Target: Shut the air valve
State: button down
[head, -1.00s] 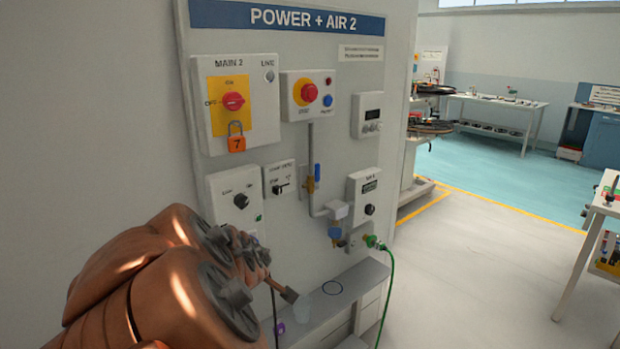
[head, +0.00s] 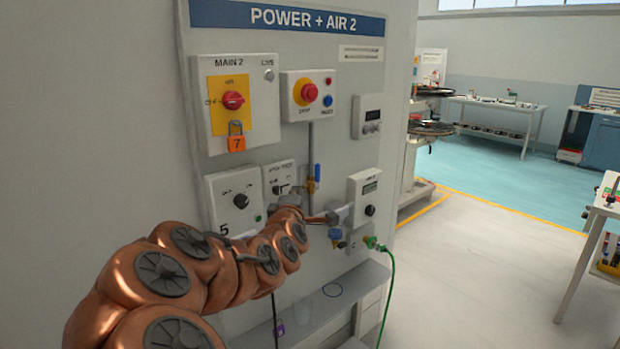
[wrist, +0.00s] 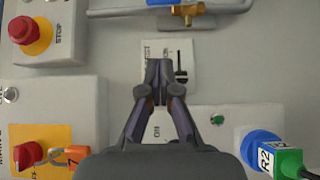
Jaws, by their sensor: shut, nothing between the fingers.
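The air valve (head: 311,185) is a brass body with a blue lever on the grey vertical pipe, in the middle of the panel. Its lever (head: 317,171) stands upright, in line with the pipe. In the wrist view the brass valve body (wrist: 187,14) is at the top edge, with part of the blue lever cut off by the frame. My gripper (wrist: 158,66) is shut and empty, in front of a small white switch plate beside the valve, and apart from the lever. In the head view my copper arm hides the fingers and the lower pipe.
The small switch plate (head: 279,178) has a dark slider. A grey ledge (head: 355,283) juts out below.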

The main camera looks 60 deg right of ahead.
jog(key=p, duration=0.9)
send_near(318, 177)
jog(key=w+d+r, duration=0.2)
jog(key=w+d, duration=0.2)
jog(key=w, duration=0.1)
jog(key=shift+d, duration=0.65)
jog(key=shift+w, duration=0.1)
